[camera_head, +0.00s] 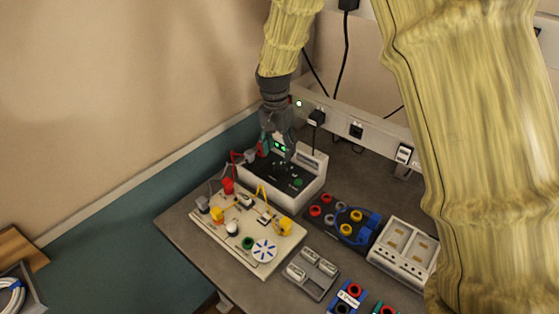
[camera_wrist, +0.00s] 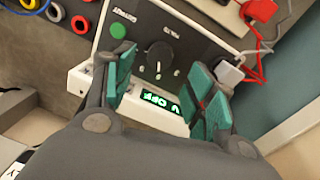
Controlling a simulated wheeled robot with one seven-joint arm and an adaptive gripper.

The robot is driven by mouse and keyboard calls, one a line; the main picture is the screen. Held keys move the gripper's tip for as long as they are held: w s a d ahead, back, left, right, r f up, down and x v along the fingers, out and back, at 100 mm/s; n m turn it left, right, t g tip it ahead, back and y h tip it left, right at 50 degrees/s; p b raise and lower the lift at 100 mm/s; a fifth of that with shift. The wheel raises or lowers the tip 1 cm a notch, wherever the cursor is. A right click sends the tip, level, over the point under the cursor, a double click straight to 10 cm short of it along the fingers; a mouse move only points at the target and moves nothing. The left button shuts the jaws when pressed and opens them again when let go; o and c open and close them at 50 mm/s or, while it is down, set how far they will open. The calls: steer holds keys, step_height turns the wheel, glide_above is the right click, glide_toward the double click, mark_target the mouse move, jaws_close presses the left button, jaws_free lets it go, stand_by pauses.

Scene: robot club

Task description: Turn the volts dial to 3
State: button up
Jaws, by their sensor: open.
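The power supply (camera_head: 311,193) stands on the grey bench, with a black sloped panel. In the wrist view the volts dial (camera_wrist: 158,57) is a dark round knob on that panel, labelled VOLTS, seen upside down. I cannot read its setting for certain. A green output button (camera_wrist: 118,31) sits beside it. The lit green display (camera_wrist: 158,103) shows OFF and V. My gripper (camera_wrist: 160,66) is open, its teal pads on either side of the dial in the picture, with nothing between them. In the head view my gripper (camera_head: 279,143) hangs over the panel and hides the dial.
A cream circuit board (camera_head: 240,262) with wires lies in front of the supply. A black socket block (camera_head: 329,208), a white charger (camera_head: 392,270) and a grey tray (camera_head: 309,289) stand close by. A power rail (camera_head: 372,122) runs along the wall.

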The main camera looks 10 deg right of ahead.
mark_target(280, 166)
steer(key=shift+s+d+f+p, duration=0.1)
steer(key=shift+f+p, duration=0.7)
steer(key=shift+f, duration=2.2)
steer(key=c, duration=1)
